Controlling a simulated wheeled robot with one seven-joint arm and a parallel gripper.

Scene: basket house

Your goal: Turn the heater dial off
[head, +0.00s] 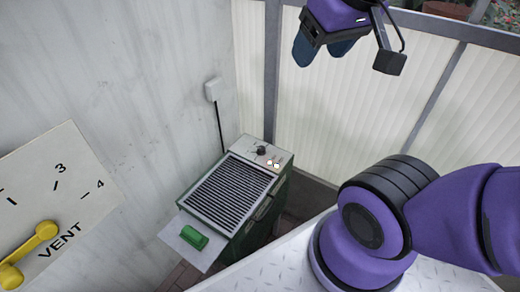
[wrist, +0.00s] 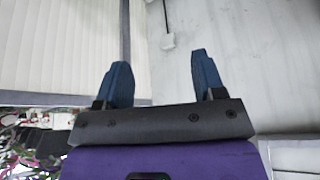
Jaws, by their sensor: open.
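The heater (head: 228,196) is a green box with a dark slatted grille, standing low against the wall in the head view. Its dial (head: 261,151) is a small dark knob on the pale panel at the heater's back end; its setting is too small to read. Two small lit spots (head: 273,163) show beside the dial. My gripper (head: 322,50) is high above and to the right of the heater, apart from it. Its two blue fingers are spread and empty, as the wrist view (wrist: 158,80) also shows. The heater and dial are not in the wrist view.
A vent plate (head: 60,190) with a yellow lever (head: 32,250) is on the left. A green block-like handle (head: 194,238) sits on a pale flap at the heater's front. A wall box (head: 214,89) has a dark cable running down. Ribbed translucent panels (head: 340,110) stand behind.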

